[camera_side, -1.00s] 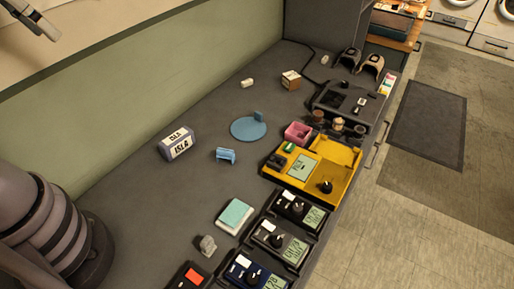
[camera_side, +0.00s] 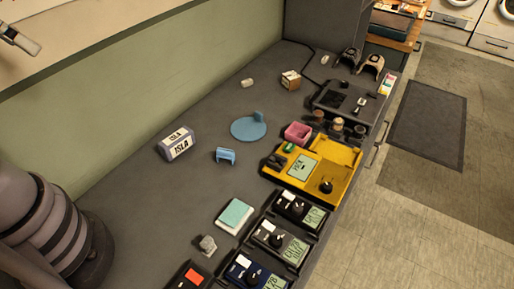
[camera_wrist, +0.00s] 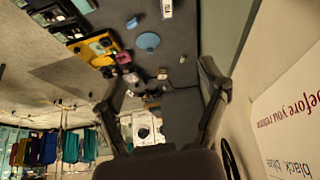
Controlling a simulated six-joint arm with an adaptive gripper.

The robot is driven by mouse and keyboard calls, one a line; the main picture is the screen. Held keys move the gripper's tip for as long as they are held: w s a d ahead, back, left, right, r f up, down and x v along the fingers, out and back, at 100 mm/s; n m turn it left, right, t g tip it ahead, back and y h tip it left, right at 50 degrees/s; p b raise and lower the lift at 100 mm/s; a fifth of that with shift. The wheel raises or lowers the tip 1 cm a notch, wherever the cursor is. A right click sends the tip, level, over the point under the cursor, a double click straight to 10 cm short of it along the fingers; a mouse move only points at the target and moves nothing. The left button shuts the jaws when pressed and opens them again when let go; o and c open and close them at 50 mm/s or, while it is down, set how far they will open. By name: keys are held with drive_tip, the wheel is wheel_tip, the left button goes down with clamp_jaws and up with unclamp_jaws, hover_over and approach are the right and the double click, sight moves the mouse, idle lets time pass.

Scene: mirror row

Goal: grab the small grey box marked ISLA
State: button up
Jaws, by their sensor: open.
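The small grey box marked ISLA (camera_side: 177,143) lies on the dark counter near the green wall in the side view, its white labels showing on two faces. In the wrist view, what looks like the same box (camera_wrist: 166,9) is at the top edge, partly cut off. My gripper (camera_wrist: 160,72) is open, its two dark fingers spread wide with nothing between them. In the side view only a piece of it shows at the top left, high above the counter and well apart from the box.
A blue disc (camera_side: 248,128) and a small blue holder (camera_side: 225,155) lie right of the box. A yellow device (camera_side: 318,170), a pink bin (camera_side: 298,132) and several dark meters line the counter's right edge. The counter around the box is clear. The wall (camera_side: 120,115) rises behind it.

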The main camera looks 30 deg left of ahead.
drive_tip(key=m+g, duration=0.1)
drive_tip(key=m, duration=0.1)
hover_over(174, 137)
drive_tip(key=s+a, duration=0.2)
drive_tip(key=s, duration=0.3)
wheel_tip(174, 137, down, 25)
drive_tip(key=shift+h, duration=0.3)
drive_tip(key=x, duration=0.9)
drive_tip(key=shift+d+f, duration=0.25)
drive_tip(key=shift+d, duration=0.05)
drive_tip(key=x, duration=0.4)
drive_tip(key=shift+d+f, duration=0.25)
drive_tip(key=shift+d, duration=0.15)
drive_tip(key=shift+w+f, duration=0.15)
drive_tip(key=shift+f, duration=0.2)
drive_tip(key=shift+f, duration=0.25)
